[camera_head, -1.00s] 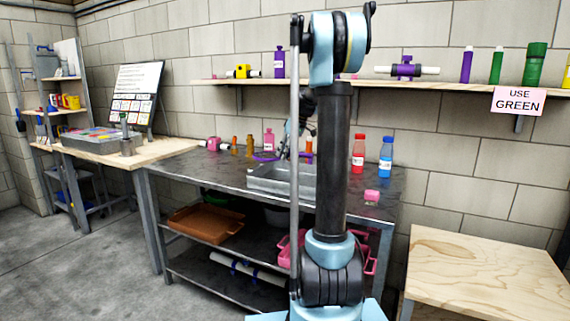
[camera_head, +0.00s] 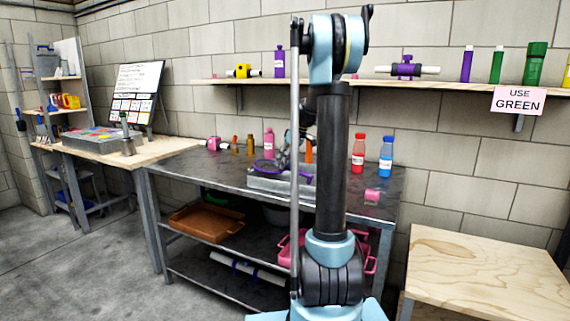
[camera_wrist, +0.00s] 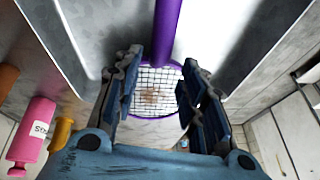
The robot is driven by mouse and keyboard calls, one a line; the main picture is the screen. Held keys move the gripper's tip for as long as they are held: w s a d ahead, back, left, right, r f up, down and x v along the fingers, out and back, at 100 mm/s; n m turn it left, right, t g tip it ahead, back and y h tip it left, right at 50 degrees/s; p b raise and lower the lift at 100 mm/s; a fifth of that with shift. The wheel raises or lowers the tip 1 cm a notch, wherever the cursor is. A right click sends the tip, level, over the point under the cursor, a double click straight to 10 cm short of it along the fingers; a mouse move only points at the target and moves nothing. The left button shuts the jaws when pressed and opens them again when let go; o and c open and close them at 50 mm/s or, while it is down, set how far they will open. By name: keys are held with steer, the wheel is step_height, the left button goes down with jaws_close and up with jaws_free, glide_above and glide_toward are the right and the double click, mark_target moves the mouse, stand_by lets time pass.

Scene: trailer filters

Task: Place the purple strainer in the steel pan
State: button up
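The purple strainer (camera_head: 264,167) is a round mesh in a purple hoop with a straight purple handle. In the head view it is over the grey steel pan (camera_head: 262,184) on the dark metal bench. In the wrist view the strainer's mesh (camera_wrist: 155,92) lies between the fingers of my gripper (camera_wrist: 160,72), which seem to press on the hoop's two sides. The handle points away from me over the pan (camera_wrist: 215,45). My gripper (camera_head: 286,150) is partly hidden behind my arm in the head view. Whether the strainer touches the pan cannot be told.
A pink bottle (camera_head: 269,144), a red bottle (camera_head: 358,153) and a blue bottle (camera_head: 386,156) stand on the bench (camera_head: 210,172). A small pink item (camera_head: 372,195) lies at its front right. A wall shelf (camera_head: 460,86) with several items hangs above.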

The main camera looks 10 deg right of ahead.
steer(key=v, duration=1.3)
steer(key=s+a+f+m+h, duration=0.1)
steer(key=s+a+f+m, duration=0.2)
steer(key=s, duration=0.8)
steer(key=s+a+f+m+h, duration=0.15)
steer(key=s+f, duration=0.25)
steer(key=s, duration=0.7)
steer(key=s+f+m+h, duration=0.1)
steer(key=s+f+m, duration=0.3)
steer(key=s+f, duration=1.4)
steer(key=shift+s+m+h, duration=0.35)
steer(key=shift+s, duration=0.7)
steer(key=shift+f, duration=0.1)
steer(key=shift+w+f, duration=0.2)
steer(key=shift+w, duration=0.3)
